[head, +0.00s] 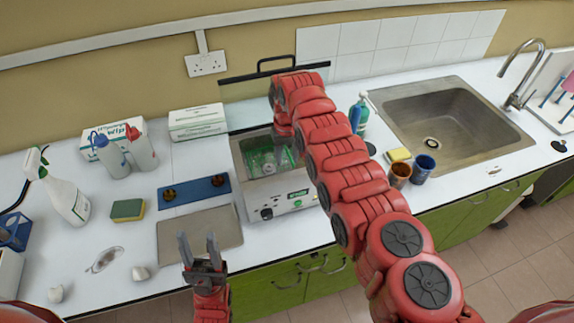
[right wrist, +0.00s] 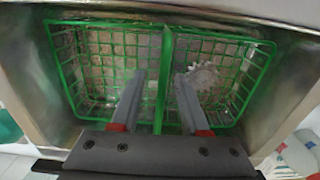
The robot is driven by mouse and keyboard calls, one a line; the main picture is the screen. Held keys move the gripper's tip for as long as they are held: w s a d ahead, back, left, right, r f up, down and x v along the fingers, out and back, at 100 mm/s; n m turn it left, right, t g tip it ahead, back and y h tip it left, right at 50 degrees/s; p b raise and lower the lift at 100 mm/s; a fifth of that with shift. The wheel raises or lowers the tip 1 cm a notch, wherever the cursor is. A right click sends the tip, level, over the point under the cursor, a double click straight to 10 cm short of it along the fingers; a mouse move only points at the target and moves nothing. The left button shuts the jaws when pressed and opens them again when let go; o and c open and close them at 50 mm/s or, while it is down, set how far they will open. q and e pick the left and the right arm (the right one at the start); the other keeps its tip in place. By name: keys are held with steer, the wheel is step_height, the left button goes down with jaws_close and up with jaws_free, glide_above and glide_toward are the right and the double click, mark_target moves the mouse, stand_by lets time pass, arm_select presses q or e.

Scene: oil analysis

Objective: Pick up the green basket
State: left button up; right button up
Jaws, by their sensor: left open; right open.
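The green basket (right wrist: 68,62) is a wire basket with a divider across its middle. It sits inside the metal tank of a white machine (head: 287,195), and part of it shows in the head view (head: 262,163). A toothed metal gear (right wrist: 203,76) lies in its right compartment in the right wrist view. My right gripper (right wrist: 160,80) is open above the basket, with one finger on each side of the divider; contact cannot be told. In the head view my right arm hides part of the basket. My left gripper (head: 198,245) is open and empty by the counter's front edge.
The machine's lid with a black handle (head: 276,63) stands raised behind it. A grey tray (head: 199,234) and blue holder (head: 194,190) lie left of it. Cups (head: 422,167), a bottle and the sink (head: 445,122) are to the right. Spray bottle (head: 63,190) and sponge (head: 128,210) stand left.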

jaws_close()
stand_by(1.3)
